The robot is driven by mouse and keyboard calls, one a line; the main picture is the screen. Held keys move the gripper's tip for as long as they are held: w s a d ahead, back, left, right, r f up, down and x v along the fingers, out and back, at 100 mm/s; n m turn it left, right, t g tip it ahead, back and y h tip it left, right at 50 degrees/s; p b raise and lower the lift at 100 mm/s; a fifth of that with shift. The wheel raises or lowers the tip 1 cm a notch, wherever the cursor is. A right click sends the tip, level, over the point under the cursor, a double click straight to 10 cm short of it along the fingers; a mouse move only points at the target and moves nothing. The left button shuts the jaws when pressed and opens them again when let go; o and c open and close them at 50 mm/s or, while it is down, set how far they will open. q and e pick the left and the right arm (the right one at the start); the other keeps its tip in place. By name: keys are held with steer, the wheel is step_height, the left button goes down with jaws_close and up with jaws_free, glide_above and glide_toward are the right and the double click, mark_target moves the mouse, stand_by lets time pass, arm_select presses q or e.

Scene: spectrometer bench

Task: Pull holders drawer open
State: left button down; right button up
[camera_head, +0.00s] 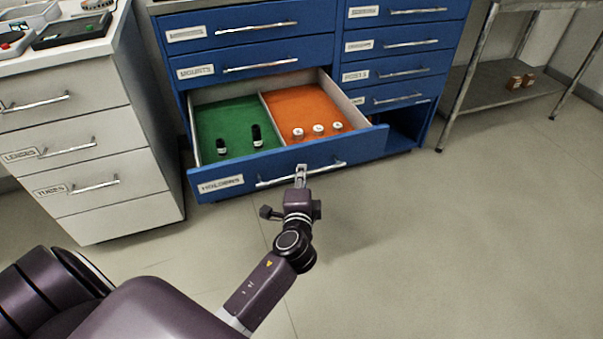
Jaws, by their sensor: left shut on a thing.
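The holders drawer (225,184) is a blue drawer low in the blue cabinet, and it stands pulled out with its inside showing. Its label reads HOLDERS. A silver bar handle (326,166) runs across its front. My left gripper (301,171) is at the middle of this handle and is shut on it. Inside, a green section (232,119) on the left holds two black cylinders, and an orange section (300,103) on the right holds three small white-topped pieces. My right gripper is not in view.
Other blue drawers (260,60) above and to the right are shut. A white drawer cabinet (125,200) stands close on the left. A metal shelf rack (495,100) with small brown boxes is at the right. The floor (430,250) in front is clear.

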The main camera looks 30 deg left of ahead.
arm_select(q)
steer(key=c, duration=2.1)
jaws_free()
steer(key=shift+o, duration=0.3)
steer(key=shift+s, duration=0.1)
steer(key=v, duration=1.2)
steer(key=shift+a+f, duration=0.1)
